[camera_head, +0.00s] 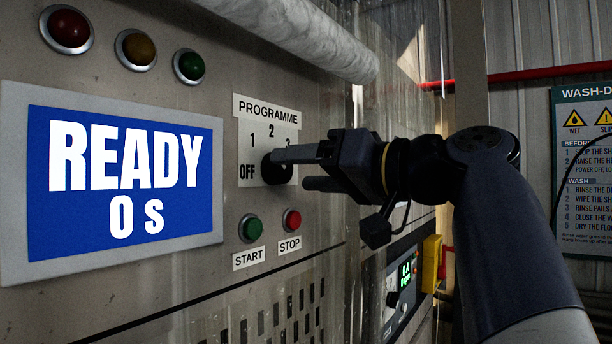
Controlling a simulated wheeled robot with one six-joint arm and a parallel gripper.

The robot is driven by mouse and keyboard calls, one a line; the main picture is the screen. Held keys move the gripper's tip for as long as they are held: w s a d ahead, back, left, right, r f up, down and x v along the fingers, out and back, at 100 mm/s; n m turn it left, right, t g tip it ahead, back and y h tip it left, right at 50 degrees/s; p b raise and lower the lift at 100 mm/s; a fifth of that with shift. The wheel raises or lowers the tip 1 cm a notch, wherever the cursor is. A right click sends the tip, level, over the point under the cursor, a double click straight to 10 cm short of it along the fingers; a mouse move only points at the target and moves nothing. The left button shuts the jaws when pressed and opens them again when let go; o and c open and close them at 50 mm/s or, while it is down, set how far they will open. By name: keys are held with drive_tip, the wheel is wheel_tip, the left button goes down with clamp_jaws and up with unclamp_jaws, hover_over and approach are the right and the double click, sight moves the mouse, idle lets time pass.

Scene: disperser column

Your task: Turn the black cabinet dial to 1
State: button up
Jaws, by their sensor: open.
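The black cabinet dial (271,172) sits on a white plate (284,117) headed PROGRAMME, marked OFF, 1, 2 and 3. My gripper (289,170) is open in front of the dial, coming from the right. One finger crosses over the upper part of the dial, and the other ends just right of it, lower down. The finger hides part of the dial, and I cannot tell which mark it points to. Whether the fingers touch the dial is also unclear.
A blue display (120,180) reads READY 0 s. Below the plate are a green START button (251,228) and a red STOP button (292,220). Red, amber and green lamps line the top. A pale pipe (310,35) runs above. A lower panel (402,290) has another black knob.

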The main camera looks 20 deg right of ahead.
sight(284, 171)
drive_tip(key=b+v, duration=0.1)
drive_tip(key=v, duration=0.7)
drive_tip(key=shift+b, duration=0.3)
drive_tip(key=shift+w+a, duration=0.1)
drive_tip(key=shift+p+x, duration=1.4)
drive_tip(key=shift+x, duration=3.95)
